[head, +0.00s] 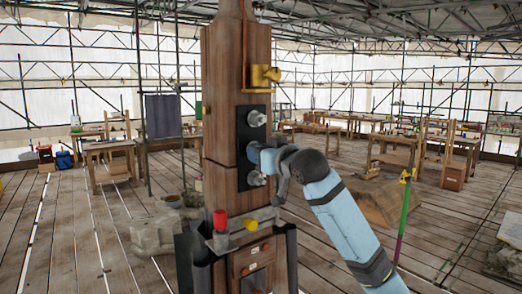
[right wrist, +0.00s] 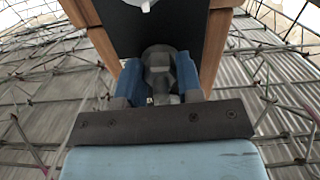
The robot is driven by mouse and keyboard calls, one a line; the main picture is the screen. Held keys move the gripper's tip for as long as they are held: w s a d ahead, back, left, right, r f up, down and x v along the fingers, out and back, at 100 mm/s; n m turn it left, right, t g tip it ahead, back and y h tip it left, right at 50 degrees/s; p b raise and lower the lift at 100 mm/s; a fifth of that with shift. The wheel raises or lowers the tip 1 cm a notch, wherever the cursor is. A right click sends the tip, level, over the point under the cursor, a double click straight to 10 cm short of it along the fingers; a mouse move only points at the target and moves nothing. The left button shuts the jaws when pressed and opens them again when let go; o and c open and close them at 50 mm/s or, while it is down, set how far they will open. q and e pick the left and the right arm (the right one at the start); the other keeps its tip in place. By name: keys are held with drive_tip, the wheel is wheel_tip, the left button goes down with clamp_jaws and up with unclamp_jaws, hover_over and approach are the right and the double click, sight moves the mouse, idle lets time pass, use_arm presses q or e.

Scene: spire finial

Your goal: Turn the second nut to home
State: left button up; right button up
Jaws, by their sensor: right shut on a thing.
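A wooden post (head: 222,120) stands in the middle of the head view with a black plate (head: 243,137) on its face. A grey upper nut (head: 256,118) sticks out of the plate, clear of my gripper. A grey lower nut (head: 256,180) shows just below my right gripper (head: 256,158), partly hidden by it. My left gripper is not in view.
A yellow fitting (head: 263,77) with a copper pipe sits above the plate. A red knob (head: 220,220) and a yellow knob (head: 250,224) stand on a grey ledge below. Workbenches and scaffolding lie behind; the plank floor at left is mostly open.

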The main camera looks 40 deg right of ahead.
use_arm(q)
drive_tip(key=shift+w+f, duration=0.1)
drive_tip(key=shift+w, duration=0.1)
use_arm(e)
drive_tip(key=m, duration=0.5)
drive_tip(key=shift+a, duration=0.1)
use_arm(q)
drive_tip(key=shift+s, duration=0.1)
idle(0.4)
use_arm(e)
drive_tip(key=o, duration=0.9)
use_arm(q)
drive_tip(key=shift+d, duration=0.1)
